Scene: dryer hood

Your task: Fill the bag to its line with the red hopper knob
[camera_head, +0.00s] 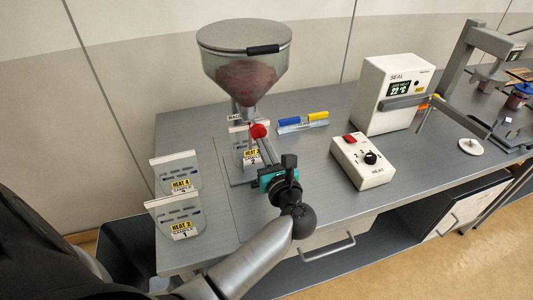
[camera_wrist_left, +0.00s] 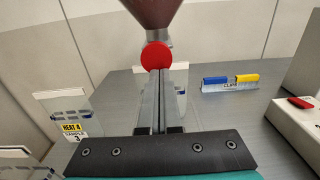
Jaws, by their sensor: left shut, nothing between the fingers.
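The hopper (camera_head: 243,75) is a clear funnel with dark red material inside, standing at the back of the bench. Its red knob (camera_head: 259,131) is on the spout and also shows in the left wrist view (camera_wrist_left: 156,56). My left gripper (camera_head: 262,143) is shut and empty, its fingertips right at the knob; in the left wrist view (camera_wrist_left: 158,76) they end just below the red disc. I cannot tell if they touch. A clear bag (camera_head: 240,138) with a yellow-and-white label stands under the spout, partly hidden by the fingers. Its fill line and level are not readable. My right gripper is not in view.
Two labelled bags, HEAT 4 (camera_head: 175,173) and HEAT 2 (camera_head: 177,213), stand on the left. A HEAT control box (camera_head: 362,161) and a SEAL machine (camera_head: 389,95) stand farther right. Bench between is clear.

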